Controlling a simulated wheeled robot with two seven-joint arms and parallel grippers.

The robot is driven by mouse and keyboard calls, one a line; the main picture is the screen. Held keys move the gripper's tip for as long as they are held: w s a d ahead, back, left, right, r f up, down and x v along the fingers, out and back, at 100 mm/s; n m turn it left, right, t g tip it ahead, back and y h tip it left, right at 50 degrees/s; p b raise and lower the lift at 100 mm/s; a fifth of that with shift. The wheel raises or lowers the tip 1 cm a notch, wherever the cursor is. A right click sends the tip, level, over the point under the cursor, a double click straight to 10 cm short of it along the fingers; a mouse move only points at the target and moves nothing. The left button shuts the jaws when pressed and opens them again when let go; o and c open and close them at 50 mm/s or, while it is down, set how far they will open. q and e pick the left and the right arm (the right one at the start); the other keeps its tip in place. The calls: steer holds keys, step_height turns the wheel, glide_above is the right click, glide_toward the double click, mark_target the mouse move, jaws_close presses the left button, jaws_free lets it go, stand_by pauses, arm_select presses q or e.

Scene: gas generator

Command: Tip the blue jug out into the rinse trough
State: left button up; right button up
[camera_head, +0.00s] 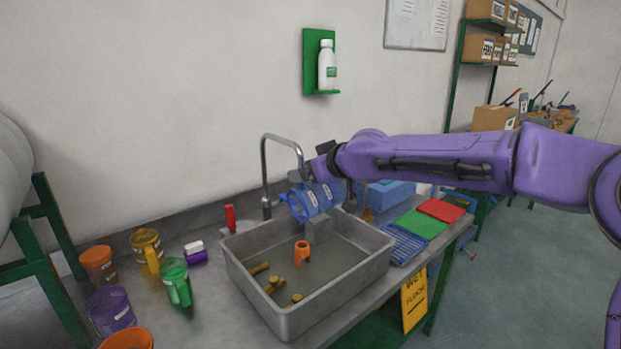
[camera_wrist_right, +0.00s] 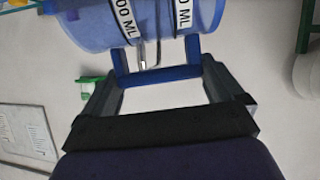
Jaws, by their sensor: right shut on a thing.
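The blue jug (camera_head: 318,198) is tipped on its side above the back of the grey rinse trough (camera_head: 338,298), with its open end toward the left. In the right wrist view, the jaws (camera_wrist_right: 157,82) are shut on the handle of the blue jug (camera_wrist_right: 95,28), which carries "ML" marks. No liquid stream can be made out. My left gripper is not in view.
A curved tap (camera_head: 264,165) rises behind the trough. An orange fitting (camera_head: 301,251) and several brass-coloured pieces (camera_head: 274,285) lie in the trough. A green jug (camera_head: 176,282) and other coloured jugs stand left. A bottle (camera_head: 327,66) hangs on the wall.

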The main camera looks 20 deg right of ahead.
mark_target(343, 186)
steer(key=shift+d+r, duration=0.15)
steer(key=shift+d+m+p, duration=0.25)
steer(key=shift+m+p, duration=0.15)
steer(key=shift+p, duration=0.2)
steer(key=shift+m+g+y, duration=0.3)
steer(key=shift+m+y, duration=0.6)
steer(key=d+p, duration=0.1)
steer(key=d+f+p, duration=0.1)
steer(key=w+d+f+p, duration=0.1)
steer(key=shift+w+d, duration=0.1)
steer(key=shift+d, duration=0.3)
steer(key=shift+d+f, duration=0.25)
steer(key=shift+f, duration=0.05)
steer(key=p, duration=0.1)
steer(key=d+f+m+y+p, duration=0.1)
steer(key=p, duration=0.1)
steer(key=shift+w+d+f, duration=0.1)
steer(key=shift+w+d, duration=0.1)
steer(key=shift+w, duration=0.05)
steer(key=d+f+m+b, duration=0.1)
steer(key=f+y+b, duration=0.1)
steer(key=shift+w+d+f+m, duration=0.15)
steer(key=shift+d+f+m, duration=0.2)
steer(key=shift+f+m, duration=0.05)
steer(key=shift+w+d+f+m+y+b, duration=0.25)
steer(key=shift+f+y+b, duration=0.25)
steer(key=shift+b, duration=0.65)
steer(key=shift+d, duration=0.1)
steer(key=shift+s+r, duration=0.1)
